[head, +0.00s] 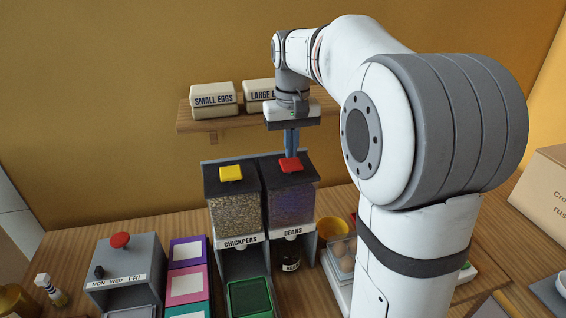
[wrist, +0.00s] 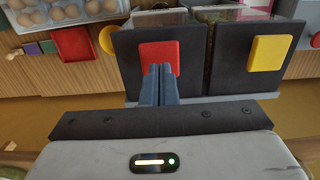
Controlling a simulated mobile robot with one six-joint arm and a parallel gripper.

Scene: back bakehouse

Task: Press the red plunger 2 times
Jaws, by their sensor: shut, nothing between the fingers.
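The red plunger (head: 290,164) is a square cap on top of the dispenser labelled BEANS (head: 291,196). In the wrist view the red plunger (wrist: 158,50) lies just beyond my fingertips, which overlap its near edge. My gripper (head: 291,152) points down at the plunger, its blue-grey fingers shut with nothing between them; it also shows in the wrist view (wrist: 158,70). The fingertips are at or just above the cap; I cannot tell whether they touch it. A dark jar (head: 291,256) stands under the BEANS dispenser.
The CHICKPEAS dispenser (head: 235,205) with a yellow plunger (head: 231,173) stands directly beside, on the left. A grey box (head: 125,268) with a round red knob (head: 120,240) is farther left. A shelf (head: 200,118) holds egg cartons behind.

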